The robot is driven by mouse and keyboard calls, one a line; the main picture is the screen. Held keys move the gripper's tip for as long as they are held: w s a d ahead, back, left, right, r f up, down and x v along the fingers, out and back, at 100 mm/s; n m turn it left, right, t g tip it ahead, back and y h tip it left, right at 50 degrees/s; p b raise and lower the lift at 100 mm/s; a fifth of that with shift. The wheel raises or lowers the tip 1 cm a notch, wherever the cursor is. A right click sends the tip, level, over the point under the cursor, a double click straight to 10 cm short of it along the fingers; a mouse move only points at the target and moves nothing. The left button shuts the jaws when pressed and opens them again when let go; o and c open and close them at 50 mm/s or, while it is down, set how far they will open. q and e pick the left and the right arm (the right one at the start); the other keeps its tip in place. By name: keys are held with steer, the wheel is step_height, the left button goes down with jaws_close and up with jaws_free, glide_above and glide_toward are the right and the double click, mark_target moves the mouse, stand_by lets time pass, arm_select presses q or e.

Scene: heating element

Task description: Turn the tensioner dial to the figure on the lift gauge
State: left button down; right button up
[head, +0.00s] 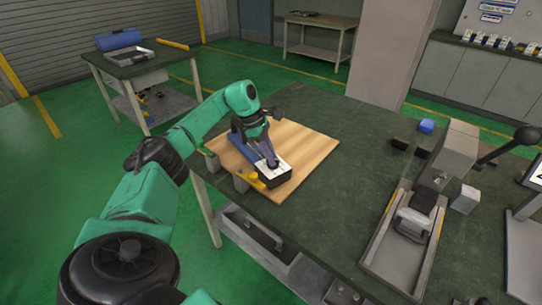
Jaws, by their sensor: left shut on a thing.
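My left gripper (271,160) reaches down over a dark box with a white top face (284,168) on the wooden board. It is shut on a small dark knob (273,166) on that face, which seems to be the tensioner dial. The fingers cover much of the knob, and its marks are too small to read. A white panel with a black mark (538,176), cut off at the right edge, may be the lift gauge; I cannot read a figure on it. My right gripper is out of view.
The wooden board (315,145) lies on the dark green bench (330,220). A blue part and yellow pieces sit beside the box. At right stand a grey press-like fixture (405,225), a black-knobbed lever (505,147) and small blocks. The bench middle is clear.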

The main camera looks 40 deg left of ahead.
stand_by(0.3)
arm_select(q)
steer(key=c, duration=0.8)
jaws_free()
steer(key=shift+c, duration=0.2)
steer(key=v, duration=1.4)
steer(key=shift+r, duration=0.25)
